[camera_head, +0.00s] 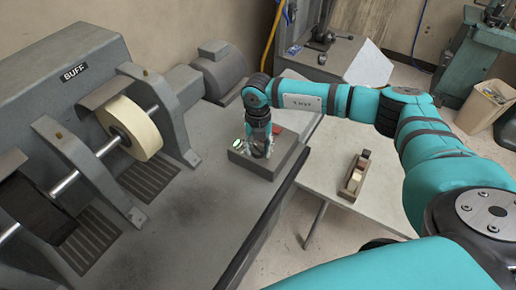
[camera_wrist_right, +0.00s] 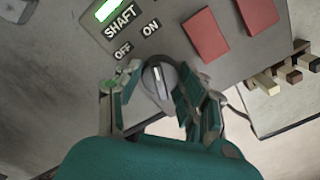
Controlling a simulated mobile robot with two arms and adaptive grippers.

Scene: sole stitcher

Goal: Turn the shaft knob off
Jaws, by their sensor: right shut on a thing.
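The shaft knob (camera_wrist_right: 157,77) is a round grey dial with a pale pointer line, on the grey control box (camera_wrist_right: 228,72). The line points up the picture, nearer the ON label (camera_wrist_right: 150,27) than the OFF label (camera_wrist_right: 123,50). My right gripper (camera_wrist_right: 158,100) is shut on the knob, one finger on each side. In the head view my right gripper (camera_head: 258,146) reaches down onto the control box (camera_head: 262,171) and hides the knob. My left gripper is not in view.
A lit green display (camera_wrist_right: 105,10) sits above the SHAFT label (camera_wrist_right: 121,22). Two red buttons (camera_wrist_right: 205,35) are beside the knob. The buffing machine (camera_head: 70,75) with its wheel (camera_head: 130,128) stands left. A wooden tool (camera_head: 355,175) lies on the pale table (camera_head: 330,150).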

